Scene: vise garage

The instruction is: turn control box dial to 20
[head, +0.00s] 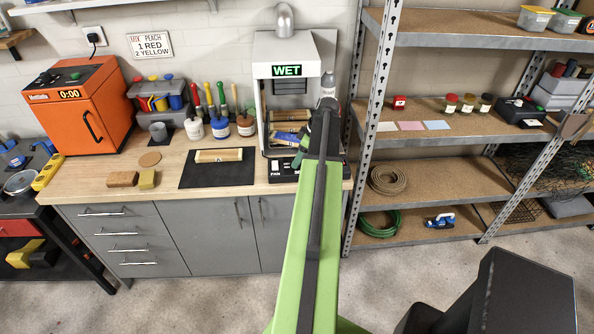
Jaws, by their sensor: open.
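No box in view is clearly labelled as the control box, and no mark reading 20 can be made out. An orange box (88,110) on the left of the bench has a 0:00 display and small controls on its sloped top. A grey booth (287,58) with a WET sign stands at the bench's right end, with a dark control strip (284,165) along its base. My gripper (304,148) is in front of the booth's right side, open, mostly hidden by my green arm. My arm also covers the right part of the strip.
The wooden bench (90,182) holds a black mat (217,174) with a wooden piece, blocks, and several bottles with coloured handles. A metal shelf rack (450,125) stands close on the right of my arm. The grey floor in front is mostly clear.

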